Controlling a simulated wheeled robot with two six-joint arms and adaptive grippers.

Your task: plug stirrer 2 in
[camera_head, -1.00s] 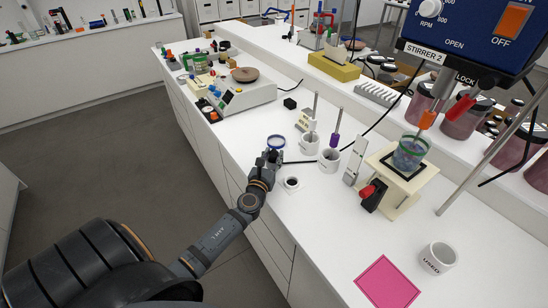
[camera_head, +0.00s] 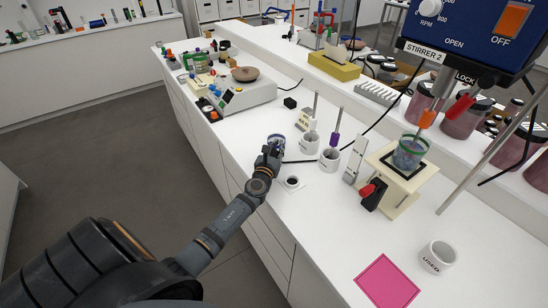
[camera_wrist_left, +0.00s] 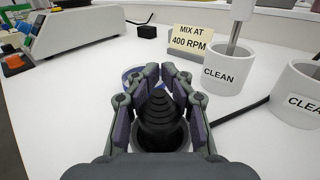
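Stirrer 2 (camera_head: 440,58) is the blue box at the top right, with its name label on the front. A black cable (camera_head: 300,161) runs over the white bench to beside my left gripper (camera_head: 274,146); the wrist view shows it (camera_wrist_left: 240,112) passing behind the right finger. In the wrist view my left gripper's fingertips (camera_wrist_left: 160,74) are close together. A black ribbed cone (camera_wrist_left: 160,112) shows between the fingers; whether they grip it is unclear. A round black fitting (camera_head: 292,182) on a white plate sits right of the gripper. My right gripper is out of view.
A blue-rimmed dish (camera_head: 276,138) is partly hidden behind the fingers. Two CLEAN mugs (camera_head: 310,144) (camera_head: 329,160) and a MIX AT 400 RPM card (camera_wrist_left: 190,40) stand close behind. A USED mug (camera_head: 437,257) and pink mat (camera_head: 387,284) are at front right.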

